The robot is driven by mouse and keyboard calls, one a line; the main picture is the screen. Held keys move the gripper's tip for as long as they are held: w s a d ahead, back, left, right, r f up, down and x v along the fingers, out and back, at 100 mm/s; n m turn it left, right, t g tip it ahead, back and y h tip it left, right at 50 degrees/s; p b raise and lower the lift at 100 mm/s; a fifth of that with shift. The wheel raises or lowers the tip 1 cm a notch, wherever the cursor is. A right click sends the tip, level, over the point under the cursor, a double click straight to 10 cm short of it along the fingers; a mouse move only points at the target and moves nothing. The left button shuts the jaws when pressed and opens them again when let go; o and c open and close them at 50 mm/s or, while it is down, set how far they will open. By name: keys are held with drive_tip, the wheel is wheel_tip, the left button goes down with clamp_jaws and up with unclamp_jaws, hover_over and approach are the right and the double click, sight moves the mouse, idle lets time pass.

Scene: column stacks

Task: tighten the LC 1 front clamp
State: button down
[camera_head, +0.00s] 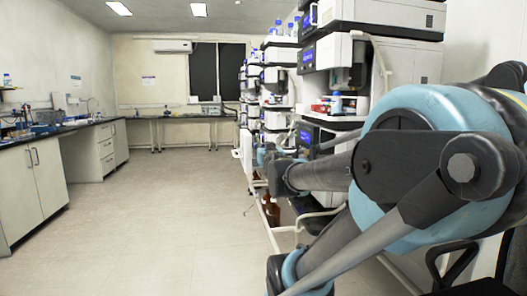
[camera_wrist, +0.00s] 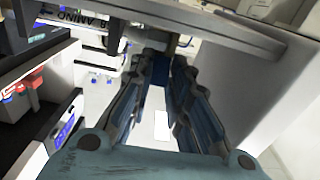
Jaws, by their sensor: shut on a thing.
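My gripper (camera_wrist: 169,62) reaches away from the wrist camera, its two blue-grey fingers closing toward the top middle of the wrist view. The fingertips are shut around a small grey part (camera_wrist: 172,43) in front of the instrument, at the place of the LC 1 front clamp; its shape is mostly hidden by the fingers. In the head view my gripper (camera_head: 264,156) is small, at the front of the instrument stacks, and the clamp cannot be made out there.
Tall instrument stacks (camera_head: 378,60) line the right side. A grey panel edge (camera_wrist: 215,32) crosses above the fingers. The floor (camera_head: 165,200) is clear; benches (camera_head: 35,185) stand left.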

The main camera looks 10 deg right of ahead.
idle(0.3)
drive_tip(key=c, duration=1.5)
unclamp_jaws()
drive_tip(key=shift+w+a+r, duration=0.1)
drive_tip(key=shift+r, duration=4.85)
